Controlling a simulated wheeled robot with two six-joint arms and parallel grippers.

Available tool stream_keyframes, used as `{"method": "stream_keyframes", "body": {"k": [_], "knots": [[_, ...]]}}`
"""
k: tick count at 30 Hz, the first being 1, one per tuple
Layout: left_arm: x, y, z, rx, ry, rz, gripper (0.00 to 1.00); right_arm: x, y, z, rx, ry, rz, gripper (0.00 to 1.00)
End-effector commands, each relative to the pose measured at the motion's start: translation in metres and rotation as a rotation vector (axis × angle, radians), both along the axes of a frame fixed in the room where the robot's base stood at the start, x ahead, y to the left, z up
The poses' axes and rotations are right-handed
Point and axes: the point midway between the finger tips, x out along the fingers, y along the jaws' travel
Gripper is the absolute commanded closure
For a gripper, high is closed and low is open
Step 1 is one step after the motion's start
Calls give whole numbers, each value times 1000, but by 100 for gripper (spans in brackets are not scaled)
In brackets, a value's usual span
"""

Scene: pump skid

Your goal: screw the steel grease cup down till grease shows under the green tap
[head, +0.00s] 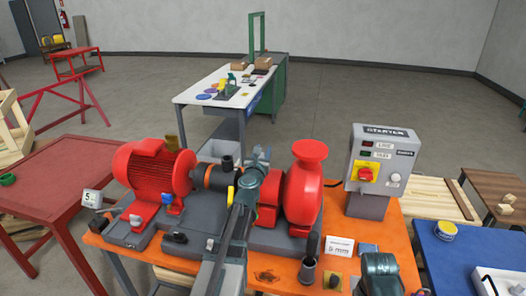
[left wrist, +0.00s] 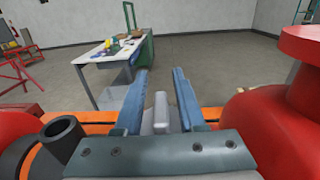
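My left gripper (head: 262,155) is above the middle of the pump skid, between the red motor (head: 155,172) and the red pump (head: 303,190). In the left wrist view its two blue fingers (left wrist: 159,80) stand apart. A grey upright piece (left wrist: 161,108) shows between them, lower down; I cannot tell whether it is the steel grease cup. No grip on it is visible. A blue-handled tap (head: 168,199) is by the motor. I cannot make out a green tap or any grease. Part of my right arm (head: 380,272) shows at the bottom right; its fingers cannot be made out.
The skid stands on an orange bench (head: 180,247). A grey starter box (head: 382,165) stands right of the pump, with a white card (head: 340,247) in front. A dark upright pipe (left wrist: 62,138) is close left of my left gripper. The red pump is close on its right.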

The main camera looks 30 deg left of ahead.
Motion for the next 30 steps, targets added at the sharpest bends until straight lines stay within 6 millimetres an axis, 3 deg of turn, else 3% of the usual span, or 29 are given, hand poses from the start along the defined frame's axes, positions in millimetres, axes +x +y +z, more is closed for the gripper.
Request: {"method": "stream_keyframes", "body": {"k": [1, 6, 19, 30], "knots": [[0, 0, 0, 0, 0, 0, 72, 0, 0, 0, 0, 0, 0, 50], [0, 0, 0, 0, 0, 0, 100, 0, 0, 0, 0, 0, 0, 50], [0, 0, 0, 0, 0, -30, 100, 0, 0, 0, 0, 0, 0, 50], [2, -5, 0, 0, 0, -263, 100, 0, 0, 0, 0, 0, 0, 50]]}}
